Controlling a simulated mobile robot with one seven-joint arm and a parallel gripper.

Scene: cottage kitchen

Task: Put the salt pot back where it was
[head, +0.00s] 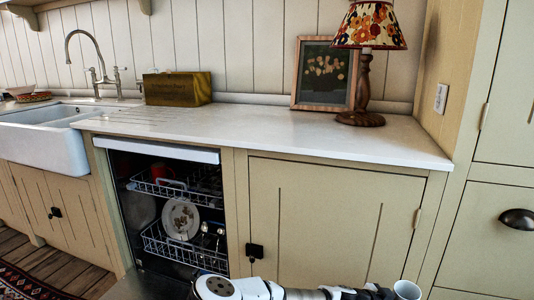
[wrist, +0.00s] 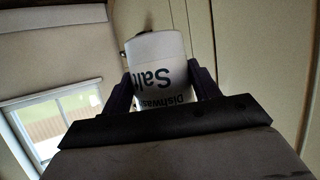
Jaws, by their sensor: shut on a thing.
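The salt pot (wrist: 157,62) is a white cylinder lettered "Dishwasher Salt", upside down in the wrist view. My gripper (wrist: 160,85) is shut on it, one dark finger on each side. In the head view the pot (head: 407,290) shows at the bottom edge, right of centre, in front of the closed cupboard and below the worktop. My gripper (head: 384,291) shows beside it at the end of my arm, and both are partly cut off by the frame.
The white worktop (head: 300,138) holds a wooden box (head: 177,89), a framed picture (head: 324,74) and a lamp (head: 367,60). Its middle and front right are clear. The dishwasher (head: 185,215) is open, with dishes in its racks. A sink (head: 40,138) is at left.

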